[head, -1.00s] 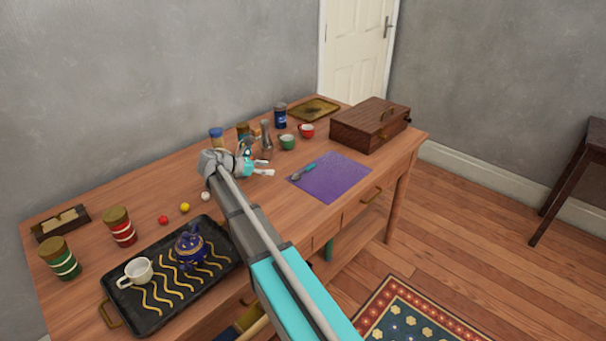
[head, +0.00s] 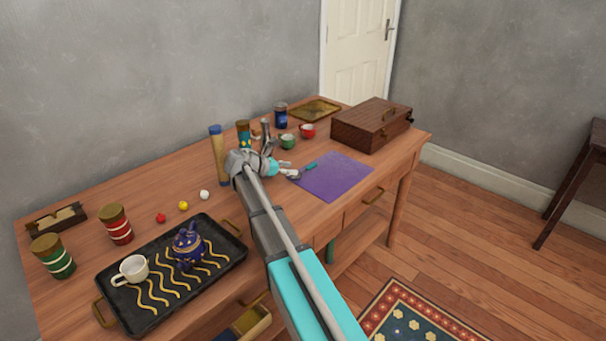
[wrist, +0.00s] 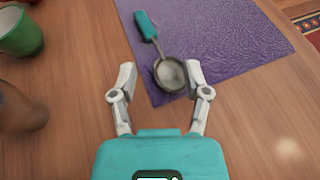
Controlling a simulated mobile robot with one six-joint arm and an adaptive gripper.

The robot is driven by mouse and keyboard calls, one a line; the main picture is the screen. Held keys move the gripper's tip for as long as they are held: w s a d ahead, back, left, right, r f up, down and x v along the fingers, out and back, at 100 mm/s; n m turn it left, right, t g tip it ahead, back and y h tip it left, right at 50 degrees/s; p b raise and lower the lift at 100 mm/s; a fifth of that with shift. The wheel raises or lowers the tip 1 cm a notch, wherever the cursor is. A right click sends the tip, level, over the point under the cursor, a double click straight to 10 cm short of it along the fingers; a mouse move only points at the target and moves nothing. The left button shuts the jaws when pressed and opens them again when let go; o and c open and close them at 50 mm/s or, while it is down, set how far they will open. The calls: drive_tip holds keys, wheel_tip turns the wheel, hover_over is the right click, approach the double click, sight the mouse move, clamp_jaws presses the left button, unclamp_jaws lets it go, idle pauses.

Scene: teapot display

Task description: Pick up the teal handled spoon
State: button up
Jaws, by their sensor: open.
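The teal handled spoon (wrist: 169,74) lies on the purple mat (wrist: 220,35), its metal bowl toward my gripper and its teal handle pointing away, up and left in the wrist view. In the head view the spoon's teal handle (head: 309,166) shows at the mat's left edge. My gripper (wrist: 162,80) is open and empty. In the wrist view its two fingers stand on either side of the spoon's bowl, with a gap on each side. Whether the fingertips are above the table or at its height, I cannot tell. In the head view my gripper (head: 284,172) is just left of the spoon.
A green cup (head: 288,141) and a red cup (head: 307,131) stand behind the mat. A wooden case (head: 370,126) is to the right. A black tray (head: 205,280) with a blue teapot and a white cup is at the front left. The mat's right part is bare.

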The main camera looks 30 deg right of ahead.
sight(304, 171)
drive_tip(key=shift+b+x, duration=0.85)
drive_tip(key=shift+x, duration=1)
drive_tip(key=shift+d+f, duration=0.3)
drive_tip(key=shift+d, duration=0.4)
clamp_jaws()
